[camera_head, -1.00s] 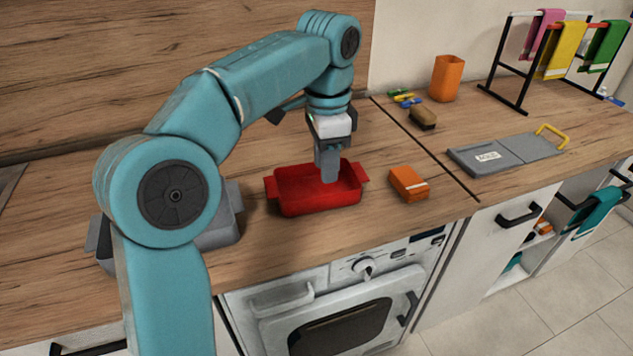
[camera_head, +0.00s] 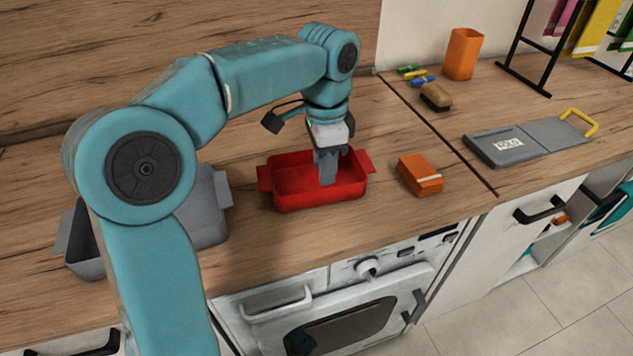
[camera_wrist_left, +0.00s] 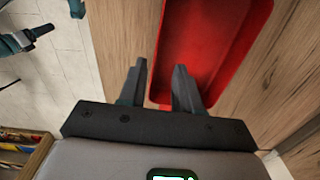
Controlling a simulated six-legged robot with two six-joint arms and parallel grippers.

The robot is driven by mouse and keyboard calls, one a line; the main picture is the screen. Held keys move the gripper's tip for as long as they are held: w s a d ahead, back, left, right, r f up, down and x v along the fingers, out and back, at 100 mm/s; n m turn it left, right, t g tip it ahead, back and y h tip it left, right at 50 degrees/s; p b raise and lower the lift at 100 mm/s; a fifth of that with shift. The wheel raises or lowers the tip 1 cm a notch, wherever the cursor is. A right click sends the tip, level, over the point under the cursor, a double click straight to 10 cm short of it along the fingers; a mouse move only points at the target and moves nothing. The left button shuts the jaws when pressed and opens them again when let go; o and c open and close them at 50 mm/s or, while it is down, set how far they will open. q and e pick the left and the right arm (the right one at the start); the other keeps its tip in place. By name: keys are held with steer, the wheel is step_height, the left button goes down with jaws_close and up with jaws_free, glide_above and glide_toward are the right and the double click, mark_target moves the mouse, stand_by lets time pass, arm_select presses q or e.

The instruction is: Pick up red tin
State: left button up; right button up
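The red tin (camera_head: 290,198), a rectangular dish with end tabs, sits on the wooden worktop in the middle of the head view. It fills the upper middle of the left wrist view (camera_wrist_left: 210,35). My left gripper (camera_head: 328,182) points down over the tin's front part. In the left wrist view its two dark fingers (camera_wrist_left: 160,88) are apart, with the tin's front edge showing between them and nothing clamped. One finger overlaps the tin's inside, the other lies outside the edge. Fingertip height above the rim is hard to tell. My right gripper is not seen.
A grey tin (camera_head: 205,215) stands left of the red tin, partly behind my arm. An orange box (camera_head: 420,174) lies close on the right. A brush (camera_head: 435,96), orange cup (camera_head: 463,54) and grey board (camera_head: 515,143) are farther right. The oven (camera_head: 345,310) is below the front edge.

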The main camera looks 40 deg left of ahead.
mark_target(323, 190)
arm_select(q)
steer(key=shift+f, duration=0.8)
steer(key=shift+s+d+f, duration=0.2)
steer(key=shift+s+f, duration=0.15)
steer(key=shift+f, duration=0.05)
step_height(323, 190, down, 5)
steer(key=shift+r+b, duration=0.1)
steer(key=shift+b, duration=0.6)
jaws_close()
